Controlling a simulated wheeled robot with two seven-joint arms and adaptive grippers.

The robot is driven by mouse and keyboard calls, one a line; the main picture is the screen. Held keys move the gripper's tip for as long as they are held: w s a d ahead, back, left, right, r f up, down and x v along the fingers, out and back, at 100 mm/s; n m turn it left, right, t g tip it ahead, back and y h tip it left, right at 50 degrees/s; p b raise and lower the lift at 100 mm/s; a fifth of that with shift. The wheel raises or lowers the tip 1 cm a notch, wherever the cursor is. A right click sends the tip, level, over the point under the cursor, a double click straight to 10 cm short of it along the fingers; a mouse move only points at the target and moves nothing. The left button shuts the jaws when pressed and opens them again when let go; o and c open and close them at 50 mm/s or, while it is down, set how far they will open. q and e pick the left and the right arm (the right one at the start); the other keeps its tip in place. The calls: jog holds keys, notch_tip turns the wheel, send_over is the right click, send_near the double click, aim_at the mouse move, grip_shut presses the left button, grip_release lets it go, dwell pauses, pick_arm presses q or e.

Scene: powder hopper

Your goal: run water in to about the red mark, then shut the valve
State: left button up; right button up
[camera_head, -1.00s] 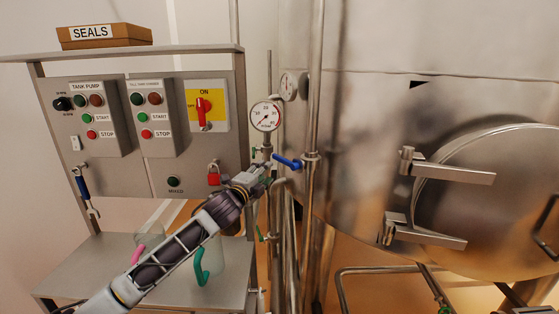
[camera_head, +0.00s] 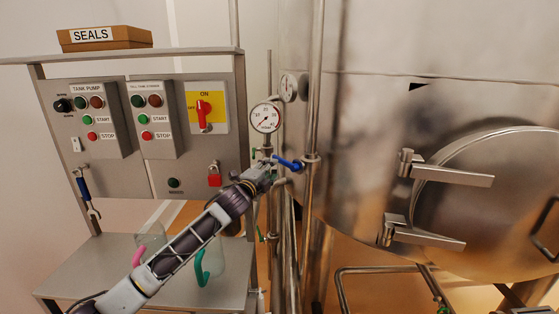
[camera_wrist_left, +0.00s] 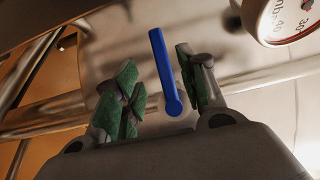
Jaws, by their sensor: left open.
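The blue valve lever (camera_head: 289,163) sits on the pipework below a round gauge, beside the big steel tank. My left gripper (camera_head: 268,168) is open, with its tips close to the lever in the head view. In the left wrist view the blue lever (camera_wrist_left: 163,72) shows between the green-padded fingers of the gripper (camera_wrist_left: 162,90), and they are not closed on it. I cannot tell whether a finger touches it. The dial gauge (camera_head: 266,117) has a white face; its edge also shows in the wrist view (camera_wrist_left: 288,20). I cannot make out a red level mark. My right gripper is not in view.
A steel control panel (camera_head: 205,160) stands at left, with pump buttons, a red switch (camera_head: 203,110) and a red padlock (camera_head: 214,180). Clear jugs with pink and green handles (camera_head: 201,268) stand on the shelf (camera_head: 85,270) under my arm. Vertical pipes (camera_head: 313,110) rise beside the lever.

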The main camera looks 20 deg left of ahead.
aim_at(280, 160)
pick_arm(q)
jog(key=shift+w+d+p, duration=0.2)
jog(key=shift+w+p, duration=0.1)
jog(key=shift+w, duration=1.3)
jog(key=shift+w+d+p, duration=0.15)
jog(key=shift+w+p, duration=0.15)
jog(key=shift+w, duration=1.25)
jog(key=shift+w+d+p, duration=0.2)
jog(key=shift+w+p, duration=0.1)
jog(key=shift+w, duration=1.3)
jog(key=shift+c, duration=1.1)
grip_shut()
